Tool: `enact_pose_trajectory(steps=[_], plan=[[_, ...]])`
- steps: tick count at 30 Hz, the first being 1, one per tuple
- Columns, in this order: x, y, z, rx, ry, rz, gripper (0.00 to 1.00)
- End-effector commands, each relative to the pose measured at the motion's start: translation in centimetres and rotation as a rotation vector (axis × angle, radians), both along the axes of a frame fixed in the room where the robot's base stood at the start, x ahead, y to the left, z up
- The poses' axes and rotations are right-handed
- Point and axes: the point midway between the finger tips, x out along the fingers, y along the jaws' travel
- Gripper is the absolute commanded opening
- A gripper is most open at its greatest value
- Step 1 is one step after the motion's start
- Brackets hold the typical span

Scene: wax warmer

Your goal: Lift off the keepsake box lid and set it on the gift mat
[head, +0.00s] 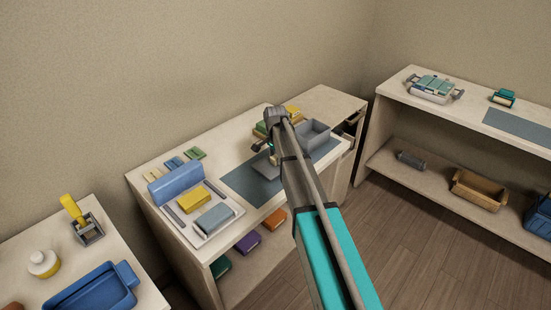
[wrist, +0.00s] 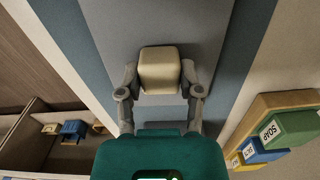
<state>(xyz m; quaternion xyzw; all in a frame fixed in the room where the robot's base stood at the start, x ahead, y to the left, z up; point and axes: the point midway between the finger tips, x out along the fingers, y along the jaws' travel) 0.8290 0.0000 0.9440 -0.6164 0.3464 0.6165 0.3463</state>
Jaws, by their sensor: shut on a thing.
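The keepsake box (head: 317,140) is a grey open-topped box at the right part of the middle table in the head view. Its lid is a flat grey panel (head: 265,169), apart from the box and over the blue-grey gift mat (head: 240,181). In the wrist view my gripper (wrist: 160,74) is shut on the lid's pale beige knob (wrist: 160,62), one finger on each side. The grey lid (wrist: 205,25) spreads below the knob, with strips of the mat (wrist: 72,45) on both sides. I cannot tell whether the lid touches the mat. My arm hides part of it in the head view.
A white tray (head: 218,225) with yellow and blue blocks is left of the mat. Labelled soap blocks on a wooden rack (wrist: 300,102) lie beside the mat in the wrist view. A side table with a blue tray (head: 95,292) is at front left; a shelf (head: 430,175) is right.

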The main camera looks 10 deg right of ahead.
Motion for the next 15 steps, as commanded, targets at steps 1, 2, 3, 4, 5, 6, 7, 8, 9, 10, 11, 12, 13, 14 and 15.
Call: enact_pose_trajectory(steps=[1,2,3,4,5,6,7,8,9,10,11,12,13,14,15], plan=[[0.0,0.0,-0.09,0.0,0.0,0.0,0.0],[0.0,0.0,-0.11,0.0,0.0,0.0,0.0],[0.0,0.0,-0.15,0.0,0.0,0.0,0.0],[0.0,0.0,-0.17,0.0,0.0,0.0,0.0],[0.0,0.0,-0.16,0.0,0.0,0.0,0.0],[0.0,0.0,-0.13,0.0,0.0,0.0,0.0],[0.0,0.0,-0.13,0.0,0.0,0.0,0.0],[0.0,0.0,-0.13,0.0,0.0,0.0,0.0],[-0.01,-0.01,-0.13,0.0,0.0,0.0,0.0],[0.0,0.0,-0.13,0.0,0.0,0.0,0.0],[0.0,0.0,-0.13,0.0,0.0,0.0,0.49],[0.0,0.0,-0.13,0.0,0.0,0.0,0.56],[0.0,0.0,-0.13,0.0,0.0,0.0,0.62],[0.0,0.0,-0.12,0.0,0.0,0.0,0.68],[0.0,0.0,-0.13,0.0,0.0,0.0,0.75]])
